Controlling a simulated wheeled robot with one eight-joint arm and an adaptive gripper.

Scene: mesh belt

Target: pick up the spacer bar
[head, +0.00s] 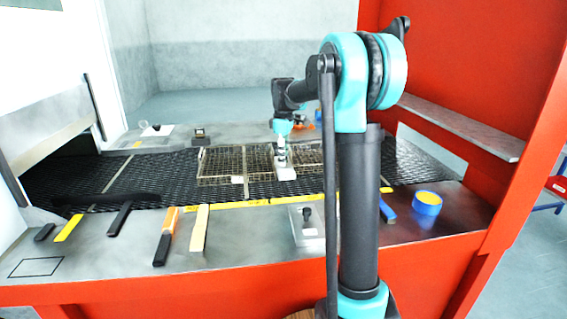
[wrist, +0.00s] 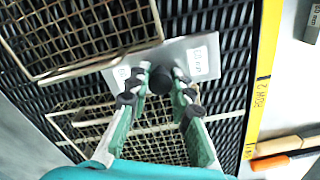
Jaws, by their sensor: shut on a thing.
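The spacer bar is a light grey plate (wrist: 178,50) with white labels and a dark round knob (wrist: 158,78). In the wrist view my gripper (wrist: 157,88) is shut on that knob, with a green-sided finger on either side. In the head view my gripper (head: 281,155) is over the belt's middle, with the pale bar (head: 286,174) directly beneath it between two wire baskets. I cannot tell whether the bar touches the belt. My fingers hide part of it.
Wire baskets (head: 221,180) lie on the black mesh belt (head: 130,180). A yellow row strip (wrist: 262,80) edges the belt.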

